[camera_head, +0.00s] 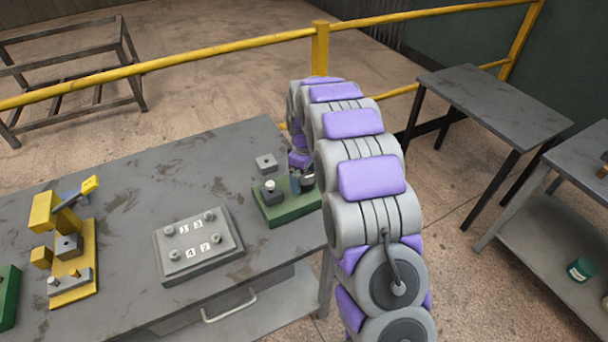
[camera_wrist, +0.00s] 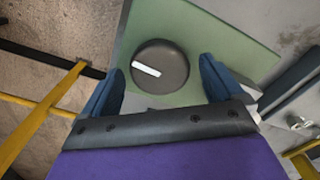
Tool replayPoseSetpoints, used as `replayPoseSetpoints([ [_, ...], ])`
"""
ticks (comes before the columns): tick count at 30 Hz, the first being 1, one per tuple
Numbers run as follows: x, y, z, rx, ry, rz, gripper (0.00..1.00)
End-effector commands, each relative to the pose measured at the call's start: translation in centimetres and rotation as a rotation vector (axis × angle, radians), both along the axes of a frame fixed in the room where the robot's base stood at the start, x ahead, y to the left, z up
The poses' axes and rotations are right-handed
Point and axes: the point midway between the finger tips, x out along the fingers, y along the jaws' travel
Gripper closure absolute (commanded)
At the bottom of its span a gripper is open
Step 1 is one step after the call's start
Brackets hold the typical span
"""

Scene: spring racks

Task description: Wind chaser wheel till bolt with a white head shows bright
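A green block (camera_head: 290,208) sits at the table's right end. A dark round wheel (camera_head: 307,183) stands on its right part, partly hidden by my arm. A grey post with a pale top (camera_head: 269,186) stands on its left part; I cannot tell whether this is the white-headed bolt. In the wrist view the dark wheel (camera_wrist: 160,66) has a white bar mark, tilted slightly, and sits on the green surface (camera_wrist: 205,35). My gripper (camera_wrist: 163,88) is open, its blue fingers spread either side of the wheel, with gaps visible. No bright bolt head is clear.
A yellow fixture (camera_head: 72,275) stands at left. A yellow railing (camera_head: 220,47) runs behind the table.

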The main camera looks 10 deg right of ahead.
Motion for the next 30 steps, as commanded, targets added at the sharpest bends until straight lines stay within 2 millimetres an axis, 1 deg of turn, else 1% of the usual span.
replayPoseSetpoints([
  [1,0.01,0.01,0.01,0.000,0.000,0.000,0.10],
  [2,0.01,0.01,0.01,0.000,0.000,0.000,0.13],
  [17,0.03,0.00,0.01,0.000,0.000,0.000,0.61],
  [18,0.03,0.00,0.01,0.000,0.000,0.000,0.62],
  [25,0.03,-0.01,0.10,0.000,0.000,-0.023,0.62],
  [30,0.04,-0.05,0.20,-0.001,0.001,-0.094,0.62],
])
